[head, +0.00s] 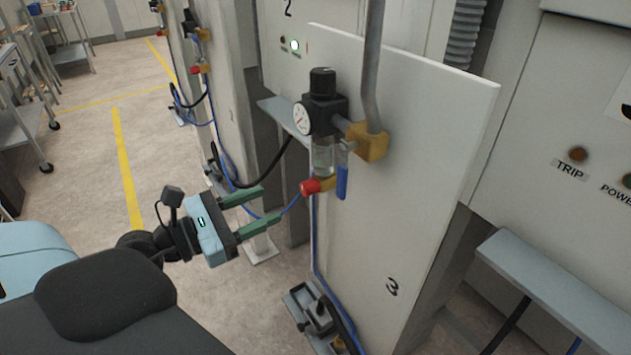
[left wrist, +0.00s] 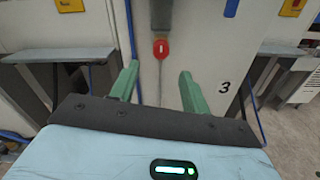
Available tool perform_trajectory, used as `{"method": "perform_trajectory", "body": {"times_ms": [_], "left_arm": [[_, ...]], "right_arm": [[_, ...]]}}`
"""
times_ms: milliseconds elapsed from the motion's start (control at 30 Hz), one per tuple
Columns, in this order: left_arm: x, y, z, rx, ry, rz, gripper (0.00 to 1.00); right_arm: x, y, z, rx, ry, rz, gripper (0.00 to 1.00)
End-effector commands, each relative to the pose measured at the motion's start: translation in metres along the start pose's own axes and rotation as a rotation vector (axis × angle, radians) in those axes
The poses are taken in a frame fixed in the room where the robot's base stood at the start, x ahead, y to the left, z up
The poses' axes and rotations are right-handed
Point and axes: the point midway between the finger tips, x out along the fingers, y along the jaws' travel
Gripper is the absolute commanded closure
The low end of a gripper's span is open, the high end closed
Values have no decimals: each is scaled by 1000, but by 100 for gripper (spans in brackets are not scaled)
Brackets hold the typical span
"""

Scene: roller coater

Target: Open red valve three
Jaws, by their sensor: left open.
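The red valve knob (head: 311,187) sits low on the air regulator unit (head: 322,110) on the white panel marked 3 (head: 420,140). It also shows in the left wrist view (left wrist: 160,48), upper middle, between and beyond the fingers. My left gripper (head: 270,204) is open and empty, its two green fingers pointing at the knob with a gap left before it. In the left wrist view my left gripper (left wrist: 160,72) has the knob roughly centred between its fingertips. My right gripper is not in view.
A blue lever (head: 342,182) hangs just right of the knob. A blue hose (head: 316,240) runs down the panel. A grey shelf (head: 550,290) juts out at right. Other red valves (head: 196,70) stand farther left. A foot pedal (head: 315,310) lies on the floor below.

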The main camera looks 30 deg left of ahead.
Motion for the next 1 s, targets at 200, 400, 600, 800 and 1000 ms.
{"method": "perform_trajectory", "body": {"times_ms": [200, 400, 600, 800, 1000], "left_arm": [[1, 1, 1, 8, -1, 1, 53], [16, 2, 4, 8, -6, 4, 53], [42, 2, 5, 6, -8, 4, 53], [65, 2, 3, 4, -5, 3, 53], [77, 1, 2, 5, -2, 1, 53]], "right_arm": [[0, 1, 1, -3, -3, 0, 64], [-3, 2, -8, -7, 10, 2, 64], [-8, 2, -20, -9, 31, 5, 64], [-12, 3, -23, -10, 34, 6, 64], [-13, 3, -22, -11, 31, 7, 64]]}}
